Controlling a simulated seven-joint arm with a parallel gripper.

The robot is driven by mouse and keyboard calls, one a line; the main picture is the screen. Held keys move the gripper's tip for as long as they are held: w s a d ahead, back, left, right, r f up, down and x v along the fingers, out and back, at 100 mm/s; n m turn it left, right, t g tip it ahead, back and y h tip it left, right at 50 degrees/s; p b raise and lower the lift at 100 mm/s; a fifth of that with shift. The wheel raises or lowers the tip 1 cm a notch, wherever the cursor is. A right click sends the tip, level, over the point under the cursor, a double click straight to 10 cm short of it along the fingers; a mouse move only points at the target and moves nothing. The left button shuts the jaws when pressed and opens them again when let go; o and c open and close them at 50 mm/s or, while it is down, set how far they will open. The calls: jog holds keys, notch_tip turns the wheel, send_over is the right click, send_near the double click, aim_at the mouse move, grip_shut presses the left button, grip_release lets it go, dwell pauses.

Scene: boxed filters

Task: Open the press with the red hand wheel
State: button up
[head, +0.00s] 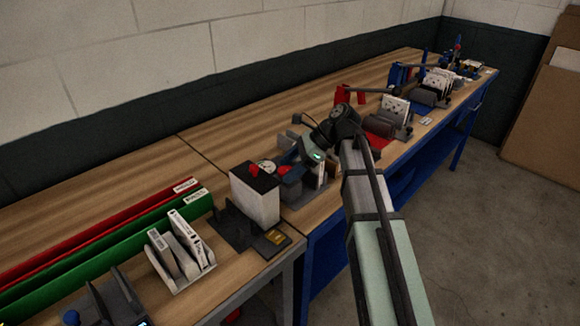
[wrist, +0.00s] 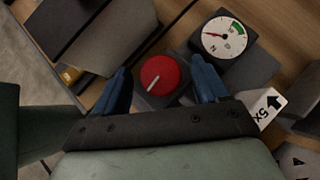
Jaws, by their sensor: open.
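The red hand wheel (wrist: 160,75) is a round knob with a white line mark, on a dark block, in the wrist view. The line runs from its middle toward the lower left. My gripper (wrist: 160,66) is open, with one blue finger on each side of the wheel. I cannot tell whether either finger touches it.
A tall pale box (head: 257,203) with a dark top stands left of my gripper. A rack of white boxes (head: 181,248) and green and red rails (head: 110,228) lie farther left. More stations line the bench to the right. A white "5x" arrow label (wrist: 262,105) is near the right finger.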

jog(key=v, duration=1.3)
jog(key=shift+d+r, duration=0.25)
jog(key=shift+r, duration=0.1)
jog(key=shift+w+a, duration=0.1)
jog(key=s+a+r+n+h, duration=0.2)
jog(key=a+r, duration=0.2)
jog(key=a, duration=0.4)
jog(key=shift+w+d+f+m+h, duration=0.65)
jog(key=shift+d+m+h, duration=0.35)
jog(key=shift+d+h, duration=0.5)
jog(key=shift+y, duration=0.3)
jog(key=x, duration=1.3)
jog(key=shift+w+d+f, duration=0.1)
jog(key=shift+w+f, duration=0.05)
jog(key=shift+w, duration=0.15)
jog(key=shift+c, duration=0.3)
